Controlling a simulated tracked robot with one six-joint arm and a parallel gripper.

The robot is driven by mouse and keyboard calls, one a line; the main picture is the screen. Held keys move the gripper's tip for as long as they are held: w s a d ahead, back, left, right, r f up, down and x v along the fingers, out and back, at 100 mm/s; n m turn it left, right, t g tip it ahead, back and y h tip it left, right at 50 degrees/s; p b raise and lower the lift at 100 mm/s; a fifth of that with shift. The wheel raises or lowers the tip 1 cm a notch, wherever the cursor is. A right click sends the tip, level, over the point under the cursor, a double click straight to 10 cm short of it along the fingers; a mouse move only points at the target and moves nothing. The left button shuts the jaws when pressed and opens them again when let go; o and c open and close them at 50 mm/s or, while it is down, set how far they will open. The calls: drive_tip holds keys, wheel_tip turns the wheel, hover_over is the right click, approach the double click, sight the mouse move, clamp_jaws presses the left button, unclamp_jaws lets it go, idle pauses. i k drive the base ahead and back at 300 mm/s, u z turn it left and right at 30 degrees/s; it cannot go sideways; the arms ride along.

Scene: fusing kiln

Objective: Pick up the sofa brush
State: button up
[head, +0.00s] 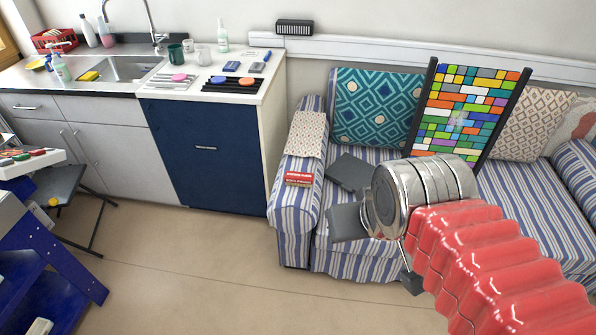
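My gripper (341,197) reaches in from the lower right, over the front left of the striped sofa (335,258). Its two dark grey fingers stand apart, with only striped fabric visible between them. I cannot make out a sofa brush for certain. The sofa seat is partly hidden behind my gripper and red-sleeved arm. A dark ridged block (294,27) sits at the wall ledge above the sofa's left end; I cannot tell whether it is a brush or a fitting.
A colourful glass panel (463,112) in dark rails leans at the sofa back. The counter (120,48) holds a sink and tools. Floor (190,255) is clear in the middle.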

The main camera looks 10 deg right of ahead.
sight(304, 180)
drive_tip(key=u, duration=0.25)
drive_tip(key=i, duration=0.75)
drive_tip(key=u, duration=0.85)
drive_tip(key=i, duration=0.75)
drive_tip(key=u, duration=0.4)
